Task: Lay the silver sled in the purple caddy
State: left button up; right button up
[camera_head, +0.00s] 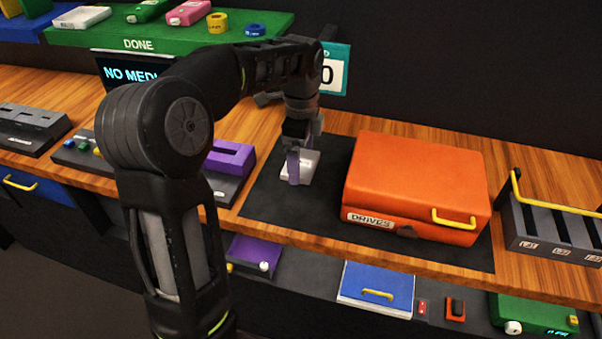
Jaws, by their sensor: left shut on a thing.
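A pale silver-white block, which looks like the silver sled (312,163), is at the left part of the dark mat. My left gripper (298,165) points down at it and is shut on it, with one purplish finger in front. The gripper hides part of the sled, and I cannot tell whether it touches the mat. A purple slotted holder on a dark base, which looks like the purple caddy (234,158), stands left of the mat, partly behind my left arm. My right gripper is out of view.
An orange case (415,180) labelled DRIVES stands on the dark mat (270,205), right of my gripper. A dark rack (550,225) with a yellow handle is at the far right. A green DONE shelf (240,27) is at the back left. Bare mat lies in front of the gripper.

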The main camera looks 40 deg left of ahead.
pick_arm(q)
jog(key=shift+r, duration=1.35)
